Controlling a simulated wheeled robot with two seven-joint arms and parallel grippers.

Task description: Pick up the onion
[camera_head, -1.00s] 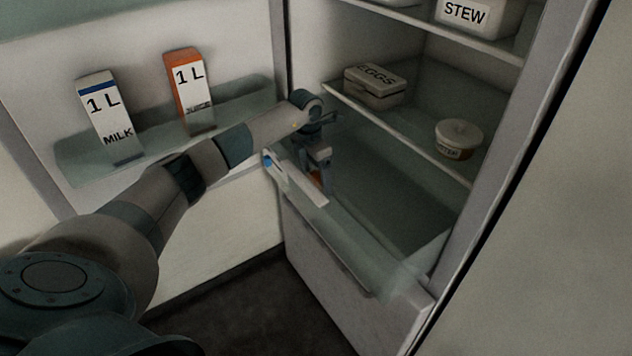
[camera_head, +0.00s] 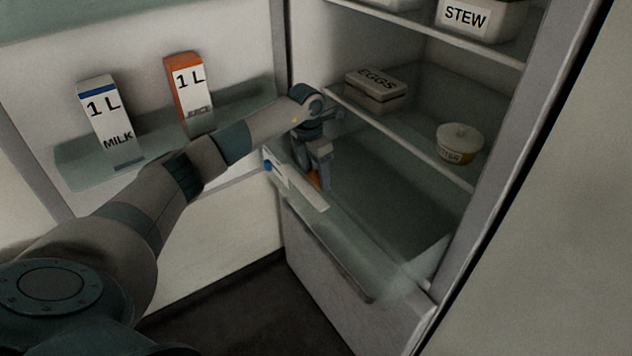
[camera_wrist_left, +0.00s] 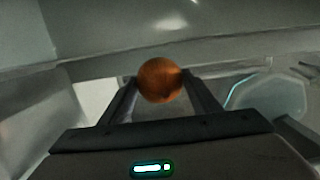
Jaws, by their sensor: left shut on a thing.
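The onion (camera_wrist_left: 161,81) is a round orange-brown ball between the fingertips of my left gripper (camera_wrist_left: 160,88) in the left wrist view. The fingers are shut on it from both sides. In the head view my left gripper (camera_head: 318,178) points down inside the fridge's open glass drawer (camera_head: 385,225), near its left end. Only a small orange patch of the onion (camera_head: 314,180) shows there, mostly hidden by the fingers and the drawer front. I cannot tell whether the onion touches the drawer floor. My right gripper is not in view.
A shelf with an egg box (camera_head: 376,91) and a butter tub (camera_head: 459,144) lies above the drawer, close to my left wrist. A stew container (camera_head: 480,18) is higher up. Milk (camera_head: 108,120) and juice (camera_head: 188,92) cartons stand in the door rack beside my left arm.

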